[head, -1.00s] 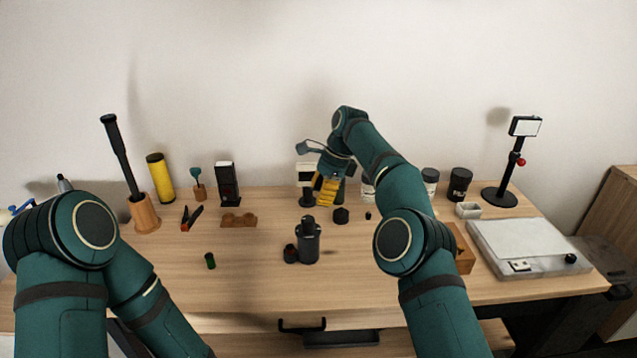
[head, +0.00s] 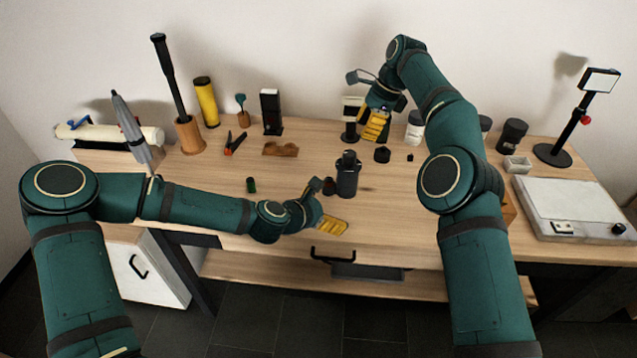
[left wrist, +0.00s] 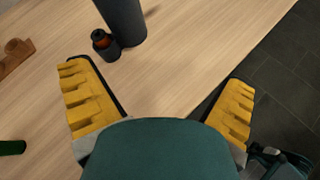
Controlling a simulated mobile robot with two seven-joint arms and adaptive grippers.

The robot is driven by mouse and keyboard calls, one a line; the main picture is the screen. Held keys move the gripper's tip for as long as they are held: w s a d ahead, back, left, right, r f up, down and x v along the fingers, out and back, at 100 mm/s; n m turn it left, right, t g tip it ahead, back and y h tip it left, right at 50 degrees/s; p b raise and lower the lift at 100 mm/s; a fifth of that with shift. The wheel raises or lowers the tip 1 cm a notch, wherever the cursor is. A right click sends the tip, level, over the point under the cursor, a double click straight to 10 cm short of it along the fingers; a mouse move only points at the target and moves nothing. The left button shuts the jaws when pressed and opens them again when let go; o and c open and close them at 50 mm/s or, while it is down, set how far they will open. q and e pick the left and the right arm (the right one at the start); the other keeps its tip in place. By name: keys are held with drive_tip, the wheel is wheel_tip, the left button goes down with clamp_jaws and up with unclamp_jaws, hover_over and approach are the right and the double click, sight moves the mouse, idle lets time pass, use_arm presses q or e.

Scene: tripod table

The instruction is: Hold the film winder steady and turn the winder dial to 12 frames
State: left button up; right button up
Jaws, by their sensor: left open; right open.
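A dark grey upright cylinder with a narrower top (head: 347,178), which looks like the film winder, stands near the table's middle. A small dark piece with a reddish top (head: 329,187) is at its left side; I cannot tell whether they are joined. Both show at the top of the left wrist view, the cylinder (left wrist: 124,18) cut off. No dial marks are readable. My left gripper (head: 328,208) is open and empty, just in front of the cylinder, near the front edge; its yellow pads (left wrist: 158,80) are wide apart. My right gripper (head: 377,112) is open behind the cylinder.
A small stand with a pale face (head: 350,112) is beside my right gripper. A black knob-like piece (head: 382,155) lies behind the winder. A green roll (head: 251,185) and a brown wooden block (head: 281,149) are left. A light panel (head: 575,205) fills the right end.

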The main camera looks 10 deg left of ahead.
sight(348, 173)
use_arm(q)
drive_tip(key=w+a+r+n+t, duration=0.2)
drive_tip(key=w+a+r+n, duration=0.1)
drive_tip(key=w+r+n, duration=0.1)
drive_tip(key=x, duration=1.3)
drive_tip(key=shift+w+d+f, duration=0.1)
drive_tip(key=shift+d, duration=0.3)
drive_tip(key=c, duration=1.4)
